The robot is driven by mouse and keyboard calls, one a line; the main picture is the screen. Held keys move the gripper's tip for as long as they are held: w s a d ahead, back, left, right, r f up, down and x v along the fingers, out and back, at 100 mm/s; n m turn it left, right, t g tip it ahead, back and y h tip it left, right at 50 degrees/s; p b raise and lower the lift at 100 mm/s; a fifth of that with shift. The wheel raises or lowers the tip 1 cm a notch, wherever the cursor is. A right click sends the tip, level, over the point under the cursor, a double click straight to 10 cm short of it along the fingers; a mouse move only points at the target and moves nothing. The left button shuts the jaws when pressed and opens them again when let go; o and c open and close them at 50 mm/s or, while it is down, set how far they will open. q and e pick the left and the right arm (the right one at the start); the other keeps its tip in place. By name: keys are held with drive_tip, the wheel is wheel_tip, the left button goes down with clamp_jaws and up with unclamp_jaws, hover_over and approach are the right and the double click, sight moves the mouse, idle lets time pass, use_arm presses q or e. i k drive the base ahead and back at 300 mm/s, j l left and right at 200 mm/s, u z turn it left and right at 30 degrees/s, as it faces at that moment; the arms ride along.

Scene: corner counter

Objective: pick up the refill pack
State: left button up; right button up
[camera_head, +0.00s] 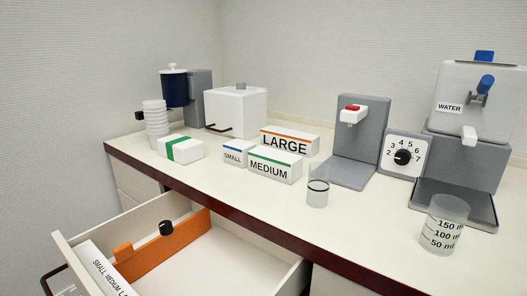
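A white pack with a green band (181,149), which looks like the refill pack, lies on the counter at the left. It is next to a stack of white cups (156,124) and close to the counter's front edge. Nothing is holding it. A gap of bare counter separates it from the small box to its right. Neither of my grippers shows in the head view.
Boxes marked SMALL (235,153), MEDIUM (274,167) and LARGE (290,140) stand mid-counter. An open drawer (282,270) with an orange divider (178,246) juts out below. A clear glass (317,193), measuring beaker (444,226), grey dispenser (362,138) and water dispenser (470,110) stand right.

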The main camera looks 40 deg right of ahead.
sight(236, 152)
drive_tip(key=i+l+z, duration=0.1)
drive_tip(key=z, duration=0.85)
